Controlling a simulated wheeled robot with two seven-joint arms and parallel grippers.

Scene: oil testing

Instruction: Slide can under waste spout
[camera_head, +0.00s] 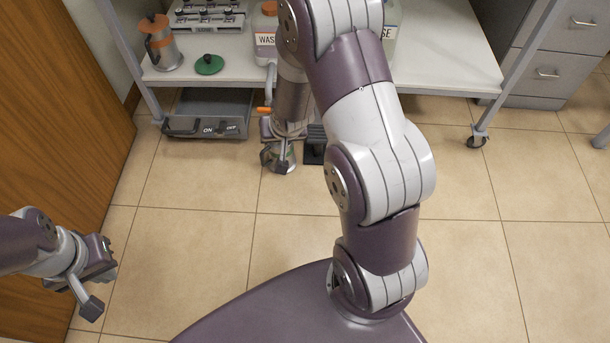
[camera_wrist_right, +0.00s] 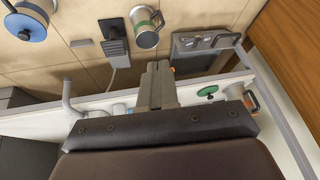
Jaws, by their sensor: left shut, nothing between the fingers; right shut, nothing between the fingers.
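In the right wrist view my right gripper (camera_wrist_right: 157,68) is shut and empty. The can is beyond its fingertips and looks apart from them. In the head view the right gripper (camera_head: 290,132) hangs in front of the shelf edge. A jar with a label starting "WAS" (camera_head: 265,42) stands on the shelf. I cannot make out the spout clearly. My left gripper (camera_head: 104,262) is shut and empty at the left.
A black pedal (camera_wrist_right: 115,52) with a cable lies beside the can. An ON/OFF unit (camera_head: 206,122) is on the floor left of it. Open floor (camera_head: 200,240) lies in front.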

